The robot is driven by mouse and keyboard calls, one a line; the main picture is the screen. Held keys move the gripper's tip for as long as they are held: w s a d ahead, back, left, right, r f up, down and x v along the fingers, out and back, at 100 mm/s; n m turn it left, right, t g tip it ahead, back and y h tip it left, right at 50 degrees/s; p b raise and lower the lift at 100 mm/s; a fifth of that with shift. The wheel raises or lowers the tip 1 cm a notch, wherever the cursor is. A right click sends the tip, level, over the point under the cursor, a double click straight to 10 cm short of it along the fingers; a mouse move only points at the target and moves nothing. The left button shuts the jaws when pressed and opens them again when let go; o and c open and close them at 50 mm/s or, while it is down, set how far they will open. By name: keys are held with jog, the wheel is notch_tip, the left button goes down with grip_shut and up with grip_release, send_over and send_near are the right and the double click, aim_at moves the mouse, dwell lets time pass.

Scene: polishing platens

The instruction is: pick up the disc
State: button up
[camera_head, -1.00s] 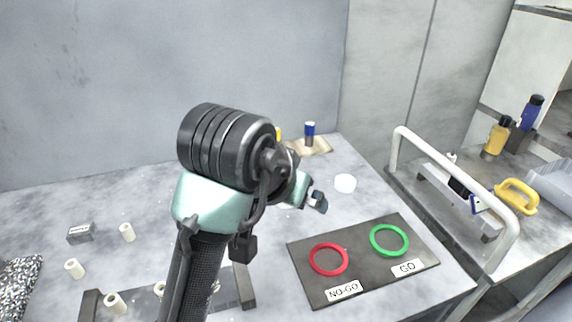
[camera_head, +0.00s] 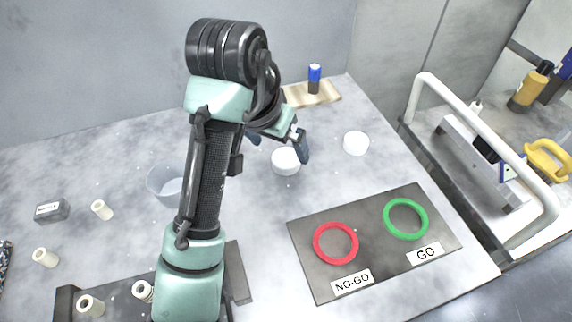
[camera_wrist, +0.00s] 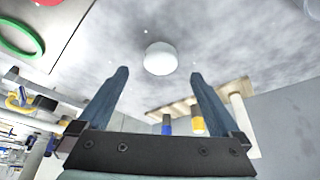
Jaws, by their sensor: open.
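Two white round discs lie on the grey bench in the head view: one disc (camera_head: 286,162) beside my gripper and another disc (camera_head: 356,143) to its right. My gripper (camera_head: 280,143) is open, with dark blue fingers above the bench. In the wrist view one white disc (camera_wrist: 160,58) shows beyond the open fingertips (camera_wrist: 158,75), roughly centred between them. I cannot tell which of the two it is. Nothing is between the fingers.
A dark board with a red ring (camera_head: 336,243) and a green ring (camera_head: 406,218) lies at the front right. A wooden block with a blue-capped item (camera_head: 314,79) stands behind. A clear bowl (camera_head: 165,183) is partly hidden by my arm. A white rail (camera_head: 480,130) stands right.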

aim_at(286, 157)
jog(key=shift+w+x, duration=0.2)
jog(key=shift+x, duration=2.85)
jog(key=shift+d+r, duration=0.1)
jog(key=c, duration=1.5)
